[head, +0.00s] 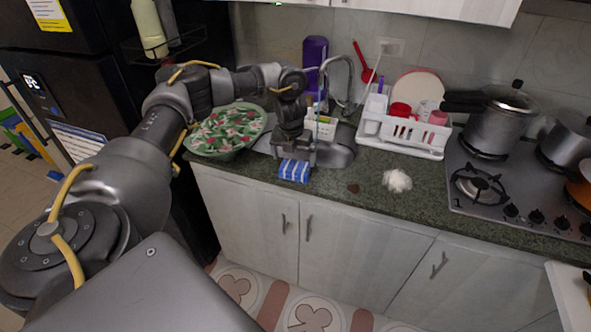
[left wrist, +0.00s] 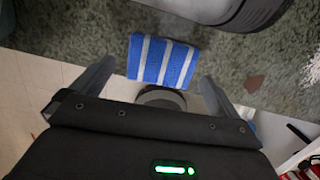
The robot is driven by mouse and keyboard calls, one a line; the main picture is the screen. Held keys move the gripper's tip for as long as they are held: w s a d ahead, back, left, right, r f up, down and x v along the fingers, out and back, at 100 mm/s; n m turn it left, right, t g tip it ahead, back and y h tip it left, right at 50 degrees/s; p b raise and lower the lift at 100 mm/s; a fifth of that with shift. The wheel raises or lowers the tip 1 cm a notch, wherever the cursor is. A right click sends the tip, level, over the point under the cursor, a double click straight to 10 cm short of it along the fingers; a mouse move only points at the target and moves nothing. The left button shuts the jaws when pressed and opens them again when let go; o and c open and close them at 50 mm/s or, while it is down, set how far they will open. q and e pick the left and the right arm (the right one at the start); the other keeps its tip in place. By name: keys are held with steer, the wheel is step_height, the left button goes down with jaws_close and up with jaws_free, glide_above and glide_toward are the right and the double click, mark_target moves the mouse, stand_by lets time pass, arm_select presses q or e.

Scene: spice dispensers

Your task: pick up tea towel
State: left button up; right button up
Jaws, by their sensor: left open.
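The tea towel (head: 294,170) is blue with white stripes. It lies on the front edge of the green counter, in front of the sink. In the left wrist view the towel (left wrist: 162,62) lies beyond and between my open fingers, apart from them. My left gripper (head: 296,158) points down over the counter just at the towel, and its fingers (left wrist: 155,85) are spread with nothing between them. The fingertips are partly hidden in the head view. My right gripper is not in view.
A floral bowl or cover (head: 228,130) sits left of the sink (head: 335,156). A white dish rack (head: 405,135) stands at the back right. A white clump (head: 397,181) lies on the counter, and a stove with pots (head: 470,190) is further right. Cabinets (head: 345,235) are below.

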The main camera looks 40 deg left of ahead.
mark_target(295, 166)
arm_select(q)
steer(key=shift+d+f, duration=0.1)
steer(key=f, duration=0.1)
steer(key=f+p, duration=0.1)
steer(key=f, duration=0.1)
steer(key=f+p, duration=0.1)
steer(key=shift+w+f, duration=0.25)
steer(key=shift+f, duration=0.3)
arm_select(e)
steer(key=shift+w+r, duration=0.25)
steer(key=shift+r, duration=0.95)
arm_select(q)
steer(key=shift+c, duration=0.3)
steer(key=c, duration=0.6)
steer(key=shift+c, duration=0.2)
steer(key=shift+r, duration=0.1)
